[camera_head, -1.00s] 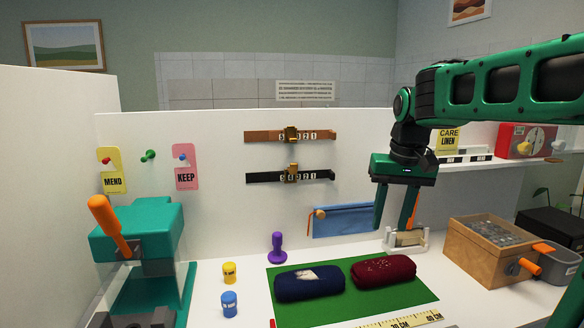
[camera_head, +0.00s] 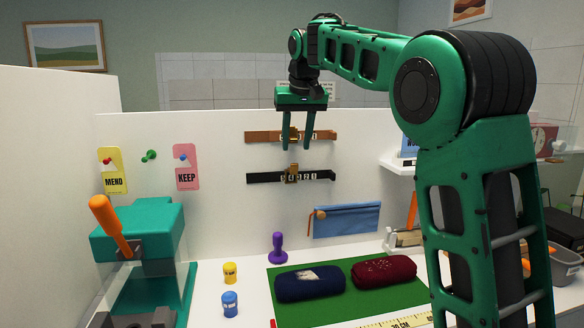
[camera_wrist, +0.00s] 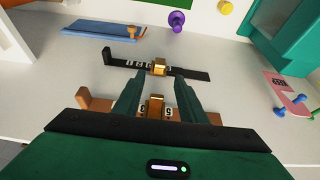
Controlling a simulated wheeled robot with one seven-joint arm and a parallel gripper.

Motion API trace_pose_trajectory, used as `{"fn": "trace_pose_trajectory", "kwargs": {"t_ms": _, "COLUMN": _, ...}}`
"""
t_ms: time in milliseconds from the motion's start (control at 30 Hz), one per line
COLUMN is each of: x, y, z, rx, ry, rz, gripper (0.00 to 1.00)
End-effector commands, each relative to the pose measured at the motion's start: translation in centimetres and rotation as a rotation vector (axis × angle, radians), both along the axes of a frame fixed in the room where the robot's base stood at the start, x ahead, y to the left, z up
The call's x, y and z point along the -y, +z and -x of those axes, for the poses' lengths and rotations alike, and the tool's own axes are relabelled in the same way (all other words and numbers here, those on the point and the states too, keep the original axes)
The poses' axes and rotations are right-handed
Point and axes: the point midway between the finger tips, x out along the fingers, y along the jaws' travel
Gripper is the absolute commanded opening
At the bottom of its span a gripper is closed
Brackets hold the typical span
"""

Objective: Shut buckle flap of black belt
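The black belt (camera_head: 262,178) is mounted level on the white back panel, below the brown belt (camera_head: 262,136). Its gold buckle (camera_head: 291,173) sits near the middle, beside white number marks; whether its flap is up is too small to tell. In the wrist view the black belt (camera_wrist: 190,74) and its gold buckle (camera_wrist: 159,67) lie just beyond my fingertips. My gripper (camera_head: 298,147) is open and empty, pointing down in front of the brown belt, with the tips a little above the black belt's buckle. In the wrist view the brown belt's buckle (camera_wrist: 154,106) shows between my fingers (camera_wrist: 152,74).
A blue pouch (camera_head: 346,220) hangs below right of the belts. A purple stamp-like object (camera_head: 277,248), yellow jar (camera_head: 230,272) and blue jar (camera_head: 229,303) stand on the white table. Two cases (camera_head: 309,284) (camera_head: 383,272) lie on a green mat. A teal machine (camera_head: 140,235) stands left.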

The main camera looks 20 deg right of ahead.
Motion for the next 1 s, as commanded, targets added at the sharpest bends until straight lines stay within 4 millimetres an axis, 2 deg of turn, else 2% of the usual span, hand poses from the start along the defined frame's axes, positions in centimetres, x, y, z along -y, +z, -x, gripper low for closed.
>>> {"fn": "trace_pose_trajectory", "kwargs": {"t_ms": 200, "x": 0.3, "y": -3.8, "z": -1.4, "rx": -0.004, "ry": -0.002, "rz": 0.001, "gripper": 0.38}}
{"fn": "trace_pose_trajectory", "kwargs": {"t_ms": 400, "x": 0.4, "y": -6.5, "z": -2.5, "rx": -0.003, "ry": -0.002, "rz": 0.001, "gripper": 0.38}}
{"fn": "trace_pose_trajectory", "kwargs": {"t_ms": 600, "x": 0.5, "y": -7.7, "z": -3.0, "rx": -0.001, "ry": -0.002, "rz": 0.000, "gripper": 0.38}}
{"fn": "trace_pose_trajectory", "kwargs": {"t_ms": 900, "x": 0.5, "y": -7.8, "z": -3.1, "rx": 0.000, "ry": -0.002, "rz": 0.000, "gripper": 0.38}}
{"fn": "trace_pose_trajectory", "kwargs": {"t_ms": 967, "x": 0.5, "y": -7.8, "z": -3.1, "rx": 0.000, "ry": -0.002, "rz": 0.000, "gripper": 0.26}}
{"fn": "trace_pose_trajectory", "kwargs": {"t_ms": 1000, "x": 0.5, "y": -7.8, "z": -3.1, "rx": 0.000, "ry": -0.002, "rz": 0.000, "gripper": 0.16}}
